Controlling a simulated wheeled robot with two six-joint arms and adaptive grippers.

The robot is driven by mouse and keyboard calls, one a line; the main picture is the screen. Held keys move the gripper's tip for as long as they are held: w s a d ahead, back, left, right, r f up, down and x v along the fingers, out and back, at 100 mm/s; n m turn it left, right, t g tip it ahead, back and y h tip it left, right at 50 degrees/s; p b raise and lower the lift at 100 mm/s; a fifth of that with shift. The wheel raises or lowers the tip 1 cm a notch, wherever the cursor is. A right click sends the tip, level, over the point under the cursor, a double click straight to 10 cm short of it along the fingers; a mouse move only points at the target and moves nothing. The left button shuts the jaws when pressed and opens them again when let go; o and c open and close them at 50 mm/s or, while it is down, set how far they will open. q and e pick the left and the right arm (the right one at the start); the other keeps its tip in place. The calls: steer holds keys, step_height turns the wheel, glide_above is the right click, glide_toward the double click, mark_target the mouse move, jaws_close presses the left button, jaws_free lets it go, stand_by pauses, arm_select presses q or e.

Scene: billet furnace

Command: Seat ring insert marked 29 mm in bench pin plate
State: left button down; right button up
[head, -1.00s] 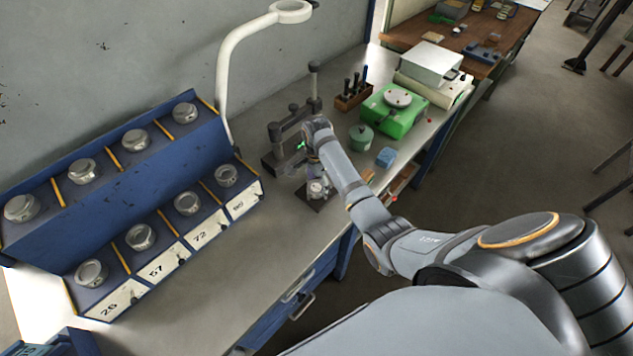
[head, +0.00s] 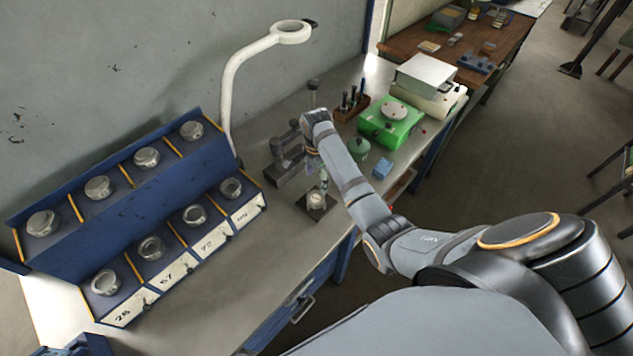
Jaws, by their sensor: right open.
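A small dark square plate (head: 311,212), which looks like the bench pin plate, lies on the bench near its front edge. A pale round metal piece (head: 316,201), likely a ring insert, sits on it; its marking and exact seating are too small to tell. My right gripper (head: 322,178) is open, pointing down just above this piece, partly hidden by its own wrist. Several similar round metal pieces stand in the blue two-tier rack (head: 150,212) at left, one nearest at the front (head: 105,283). My left gripper is not in view.
A dark metal fixture (head: 287,155) stands close behind the plate. A white lamp arm (head: 235,75) rises behind the rack. A green device (head: 390,125), a green pot (head: 359,149) and a blue block (head: 382,168) stand to the right. The bench between rack and plate is clear.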

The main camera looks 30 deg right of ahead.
steer(key=shift+r, duration=0.8)
steer(key=s+a+r+n+t, duration=0.15)
steer(key=s+n+t, duration=0.25)
steer(key=s+n, duration=1.65)
steer(key=s+d+f+m+g+b, duration=0.1)
steer(key=s+f+b, duration=0.15)
steer(key=f, duration=0.95)
steer(key=s+d+f+m+h+b, duration=0.1)
steer(key=f+b, duration=0.2)
steer(key=f, duration=0.9)
steer(key=s+f+m+g+b, duration=0.1)
steer(key=s+f+b, duration=0.15)
steer(key=f, duration=0.95)
steer(key=s+d+f+b, duration=0.1)
steer(key=s+f+b, duration=0.4)
steer(key=s+f, duration=1.2)
step_height(320, 180, down, 2)
steer(key=shift+d+f+g, duration=0.15)
steer(key=shift+f+g, duration=0.05)
steer(key=shift+g, duration=0.2)
